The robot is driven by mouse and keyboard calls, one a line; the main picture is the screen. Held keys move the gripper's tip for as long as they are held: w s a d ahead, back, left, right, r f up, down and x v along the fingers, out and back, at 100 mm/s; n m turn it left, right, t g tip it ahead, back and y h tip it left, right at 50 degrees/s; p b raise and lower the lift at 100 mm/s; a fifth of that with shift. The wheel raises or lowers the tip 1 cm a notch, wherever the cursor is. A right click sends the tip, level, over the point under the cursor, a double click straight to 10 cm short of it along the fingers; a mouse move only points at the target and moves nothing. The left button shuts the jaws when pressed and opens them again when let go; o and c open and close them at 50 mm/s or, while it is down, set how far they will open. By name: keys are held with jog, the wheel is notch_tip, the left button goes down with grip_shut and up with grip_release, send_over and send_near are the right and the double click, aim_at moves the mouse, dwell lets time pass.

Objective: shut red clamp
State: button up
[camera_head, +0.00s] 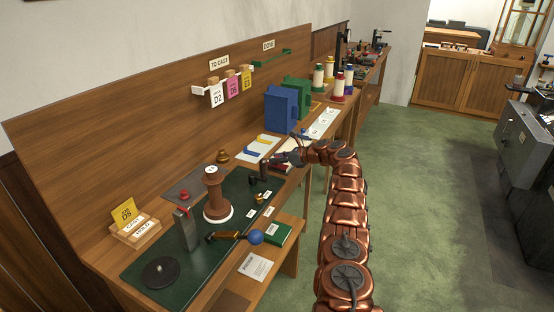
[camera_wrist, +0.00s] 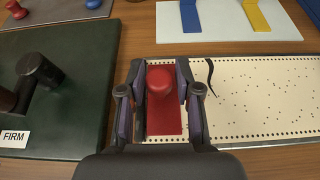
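The red clamp, a flat red plate (camera_wrist: 164,118) with a round red knob (camera_wrist: 160,80) on top, lies at the left end of a cream perforated strip (camera_wrist: 262,98) in the wrist view. My gripper (camera_wrist: 163,70) is open, with one finger on each side of the plate. The fingers are close to the plate's long edges; I cannot tell whether they touch it. The knob stands between them with gaps. In the head view my gripper (camera_head: 284,160) is at the bench's front edge and largely hides the clamp.
A dark green mat (camera_wrist: 75,70) with a dark crank-like part (camera_wrist: 40,75) lies to the left. A white sheet with blue (camera_wrist: 190,15) and yellow (camera_wrist: 256,15) tabs lies behind. Blue (camera_head: 281,106) and green (camera_head: 300,90) blocks stand farther along the bench.

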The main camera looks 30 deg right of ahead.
jog(key=shift+o, duration=1.1)
jog(key=shift+r, duration=0.1)
jog(key=shift+s+r, duration=0.1)
jog(key=v, duration=1.1)
jog(key=shift+s+d, duration=0.2)
jog(key=shift+s, duration=0.15)
